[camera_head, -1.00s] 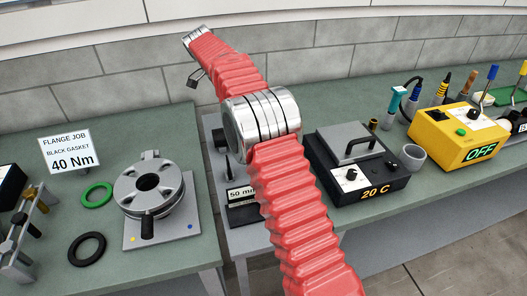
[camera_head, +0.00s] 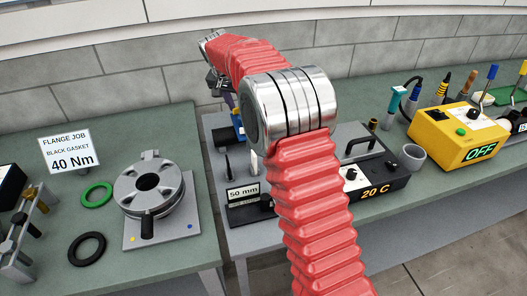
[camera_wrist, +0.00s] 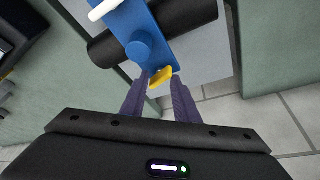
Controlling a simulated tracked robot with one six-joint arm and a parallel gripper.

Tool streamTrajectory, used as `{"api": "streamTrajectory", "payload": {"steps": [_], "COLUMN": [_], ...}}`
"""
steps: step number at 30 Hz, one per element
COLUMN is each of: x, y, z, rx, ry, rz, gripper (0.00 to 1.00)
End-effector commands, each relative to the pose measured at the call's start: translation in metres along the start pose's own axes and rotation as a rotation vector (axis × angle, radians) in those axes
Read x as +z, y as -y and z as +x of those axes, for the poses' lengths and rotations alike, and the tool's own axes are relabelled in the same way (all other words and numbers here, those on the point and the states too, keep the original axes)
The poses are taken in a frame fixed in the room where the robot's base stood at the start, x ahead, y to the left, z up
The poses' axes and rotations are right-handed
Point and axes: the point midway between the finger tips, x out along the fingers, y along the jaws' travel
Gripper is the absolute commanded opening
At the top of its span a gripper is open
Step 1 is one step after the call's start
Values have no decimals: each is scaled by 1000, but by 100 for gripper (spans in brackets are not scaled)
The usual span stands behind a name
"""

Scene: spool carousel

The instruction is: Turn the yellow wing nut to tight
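The yellow wing nut (camera_wrist: 161,77) shows in the wrist view, beside a blue block (camera_wrist: 140,48) with a round blue knob. My gripper (camera_wrist: 161,80) has its two dark fingers apart, with the wing nut between or just beyond their tips; I cannot tell whether they touch it. In the head view my gripper (camera_head: 218,84) is small and dark at the far end of my red arm, above the middle bench.
A black cylinder (camera_wrist: 197,15) passes by the blue block. A 50 mm sign (camera_head: 244,193) stands at the bench front. A black 20 C heater (camera_head: 378,185) is to the right, partly behind my arm. A flange (camera_head: 150,183) stands on the left bench.

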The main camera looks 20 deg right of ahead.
Motion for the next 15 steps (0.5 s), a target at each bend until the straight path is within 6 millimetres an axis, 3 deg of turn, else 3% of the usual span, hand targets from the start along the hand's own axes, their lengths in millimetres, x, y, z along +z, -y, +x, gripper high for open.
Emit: {"api": "streamTrajectory", "payload": {"steps": [15], "x": [0], "y": [-2], "z": [-1], "rx": [-105], "ry": [-2], "rz": [-249], "gripper": [27]}}
